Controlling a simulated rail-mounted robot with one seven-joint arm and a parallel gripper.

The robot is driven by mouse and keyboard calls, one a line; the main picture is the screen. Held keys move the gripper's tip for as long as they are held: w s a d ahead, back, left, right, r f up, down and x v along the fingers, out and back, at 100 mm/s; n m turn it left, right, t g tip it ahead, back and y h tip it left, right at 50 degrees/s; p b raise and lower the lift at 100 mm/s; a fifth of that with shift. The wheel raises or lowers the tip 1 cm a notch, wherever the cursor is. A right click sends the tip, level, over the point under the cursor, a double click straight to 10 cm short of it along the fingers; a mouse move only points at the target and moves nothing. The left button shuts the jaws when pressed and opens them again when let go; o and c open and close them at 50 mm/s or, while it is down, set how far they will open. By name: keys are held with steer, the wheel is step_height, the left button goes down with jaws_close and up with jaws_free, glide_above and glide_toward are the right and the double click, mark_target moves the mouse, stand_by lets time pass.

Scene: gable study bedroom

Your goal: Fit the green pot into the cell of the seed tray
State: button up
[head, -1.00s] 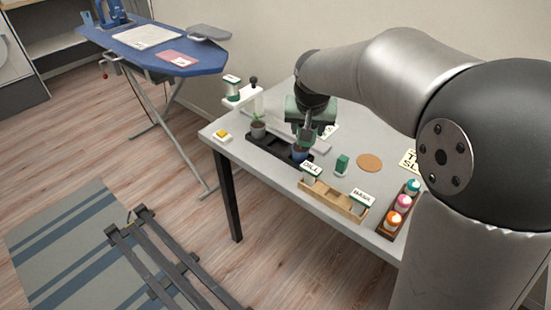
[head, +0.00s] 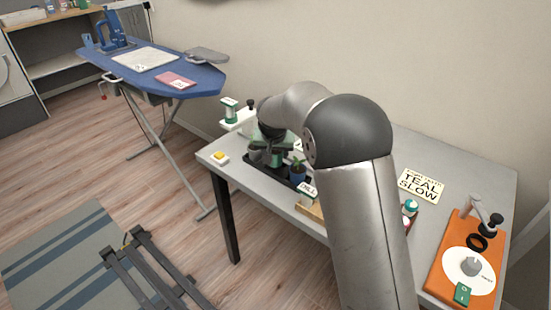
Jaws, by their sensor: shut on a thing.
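The black seed tray (head: 257,168) lies near the left end of the white table. My gripper (head: 268,158) points down over the left part of the tray, just left of the blue pot. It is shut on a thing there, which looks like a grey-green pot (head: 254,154). My fingers and hand hide most of that pot, so I cannot tell whether it is seated in a cell or held above it.
A yellow-topped block (head: 220,157) sits on the table's left corner. A white stand with a green-labelled can (head: 230,110) is behind. My arm hides the table's middle.

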step_height(320, 180, down, 2)
steer(key=shift+f, duration=0.15)
steer(key=o, duration=1.1)
steer(key=shift+s, duration=0.1)
steer(key=v, duration=1.2)
steer(key=shift+g, duration=0.6)
steer(key=s+d, duration=0.7)
steer(key=d, duration=0.1)
steer(key=shift+s, duration=0.3)
steer(key=s+d+f+g, duration=0.1)
steer(key=s+d+f, duration=0.1)
steer(key=s, duration=0.7)
steer(key=s+d+f+g, duration=0.1)
steer(key=s+d+f, duration=0.1)
steer(key=s+d, duration=0.3)
steer(key=s+d+f+g, duration=0.1)
steer(key=s+d, duration=0.3)
steer(key=s, duration=1)
steer(key=shift+d+f+n+g, duration=0.15)
steer(key=shift+f+n+g, duration=0.2)
steer(key=shift+f, duration=0.2)
